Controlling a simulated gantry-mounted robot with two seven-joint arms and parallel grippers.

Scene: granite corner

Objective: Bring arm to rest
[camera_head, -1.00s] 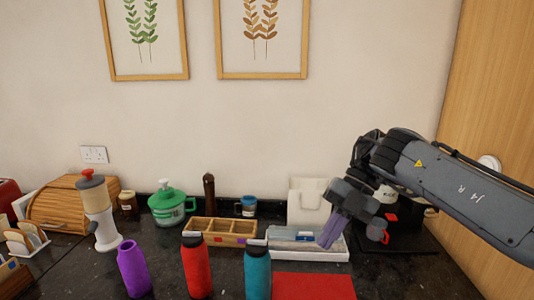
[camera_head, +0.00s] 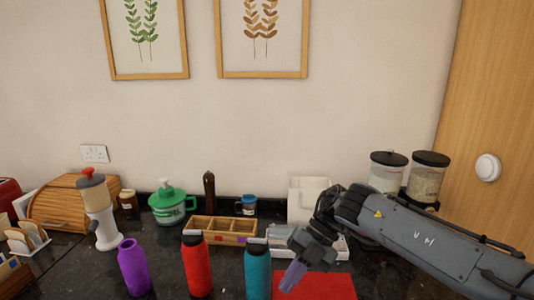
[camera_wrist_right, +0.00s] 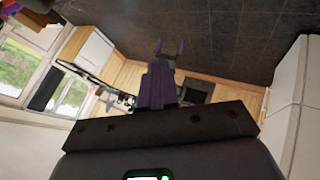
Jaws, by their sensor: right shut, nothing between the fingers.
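My right arm reaches in from the right in the head view. Its gripper (camera_head: 292,275) is low over the counter, just above the red mat (camera_head: 322,286) and to the right of the teal bottle (camera_head: 257,272). The gripper is shut and holds nothing. In the right wrist view its purple fingers (camera_wrist_right: 170,50) point toward a dark tiled floor, with nothing between them. My left gripper does not show in the head view.
A red bottle (camera_head: 196,265) and a purple bottle (camera_head: 133,268) stand left of the teal one. Two lidded jars (camera_head: 427,180) stand at the back right.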

